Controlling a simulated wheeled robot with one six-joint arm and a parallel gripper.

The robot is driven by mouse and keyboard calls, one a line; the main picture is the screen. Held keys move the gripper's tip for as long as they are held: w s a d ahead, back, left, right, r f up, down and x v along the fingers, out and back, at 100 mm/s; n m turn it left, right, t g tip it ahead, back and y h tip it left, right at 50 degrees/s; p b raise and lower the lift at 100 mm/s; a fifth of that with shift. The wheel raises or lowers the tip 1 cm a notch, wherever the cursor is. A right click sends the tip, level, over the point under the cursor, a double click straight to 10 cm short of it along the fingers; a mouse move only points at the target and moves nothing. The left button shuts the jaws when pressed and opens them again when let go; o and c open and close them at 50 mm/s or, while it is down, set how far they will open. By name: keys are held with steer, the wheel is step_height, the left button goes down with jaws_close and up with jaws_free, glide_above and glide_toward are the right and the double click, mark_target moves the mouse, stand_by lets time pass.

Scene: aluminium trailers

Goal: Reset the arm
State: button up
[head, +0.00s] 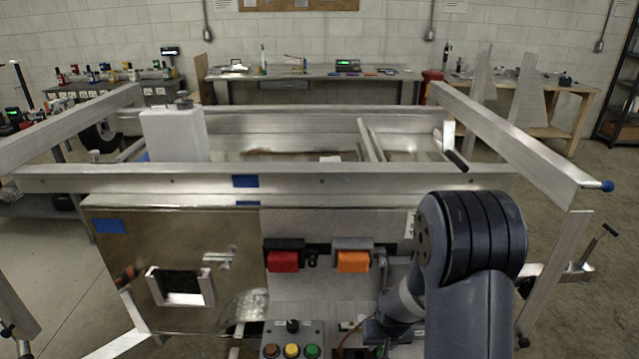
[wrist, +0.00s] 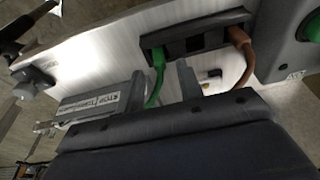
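My arm (head: 470,240) stands in the right front of the head view, bent over at a dark ribbed joint, its lower links reaching down toward the trailer front. In the wrist view the dark body of my gripper (wrist: 160,68) fills the bottom, with two thin grey fingers standing apart. I see nothing clearly held. A green cable (wrist: 156,80) passes between or behind the fingers; I cannot tell if it touches them. In the head view the fingers are too small and partly hidden by my arm.
Close ahead is the aluminium trailer frame (head: 330,180), with red (head: 283,261) and orange (head: 353,261) lights. A button box (head: 292,340) sits below. In the wrist view, a black socket block (wrist: 195,38) and labelled grey box (wrist: 95,103) are close. Workbenches (head: 310,77) stand behind.

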steer(key=shift+x, duration=0.95)
steer(key=shift+s+r, duration=0.1)
